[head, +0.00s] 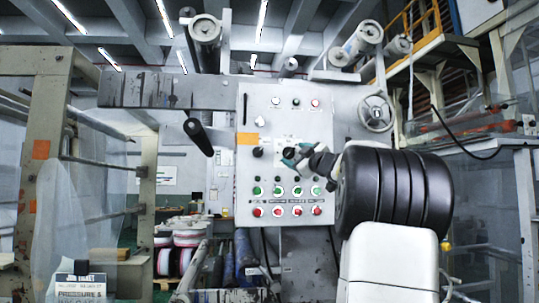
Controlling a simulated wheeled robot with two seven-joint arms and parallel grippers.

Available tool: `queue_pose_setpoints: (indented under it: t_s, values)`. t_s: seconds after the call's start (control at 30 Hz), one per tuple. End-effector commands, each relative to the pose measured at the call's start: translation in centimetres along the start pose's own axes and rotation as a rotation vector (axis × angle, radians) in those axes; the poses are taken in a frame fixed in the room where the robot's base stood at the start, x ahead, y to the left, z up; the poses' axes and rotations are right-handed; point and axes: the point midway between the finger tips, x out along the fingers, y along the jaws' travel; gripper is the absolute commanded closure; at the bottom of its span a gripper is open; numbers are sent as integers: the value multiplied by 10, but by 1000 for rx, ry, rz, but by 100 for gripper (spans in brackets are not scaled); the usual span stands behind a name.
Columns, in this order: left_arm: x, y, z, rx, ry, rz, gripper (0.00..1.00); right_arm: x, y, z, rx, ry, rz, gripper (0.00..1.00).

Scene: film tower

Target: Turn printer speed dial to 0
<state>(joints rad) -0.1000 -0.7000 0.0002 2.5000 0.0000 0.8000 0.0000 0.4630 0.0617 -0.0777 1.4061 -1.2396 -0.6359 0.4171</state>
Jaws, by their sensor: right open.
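The printer's grey control panel (246,200) faces me in the middle of the head view. A black round knob (257,152) sits on its left side. I cannot read its marks or tell whether it is the speed dial. My right gripper (289,158) is in front of the panel's middle, just right of that knob, and is open. It covers part of a pale label plate (288,141), and any dial there is hidden. I cannot tell whether the fingers touch anything. My left gripper is not in view.
Rows of green buttons (277,191) and red buttons (277,211) sit below the gripper. A handwheel (377,112) is at the upper right. A dark roller handle (199,137) sticks out left of the panel. A small sign (80,287) stands at the lower left.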

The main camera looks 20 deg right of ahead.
Motion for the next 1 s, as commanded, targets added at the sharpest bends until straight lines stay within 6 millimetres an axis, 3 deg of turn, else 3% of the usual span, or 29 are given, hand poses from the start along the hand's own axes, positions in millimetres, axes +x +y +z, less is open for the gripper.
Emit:
queue_pose_setpoints:
  t_s: [0.2, 0.53, 0.83, 1.0]
  values:
    - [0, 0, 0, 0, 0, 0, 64, 24, 0, 0, -1, 1, 0, 36]
    - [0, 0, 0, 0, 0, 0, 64, 27, 0, 0, 0, -1, 0, 38]
    - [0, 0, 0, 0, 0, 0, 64, 27, 0, 0, -1, -1, 0, 97]
    - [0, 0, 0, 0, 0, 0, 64, 27, 0, -1, -35, 1, -14, 99]
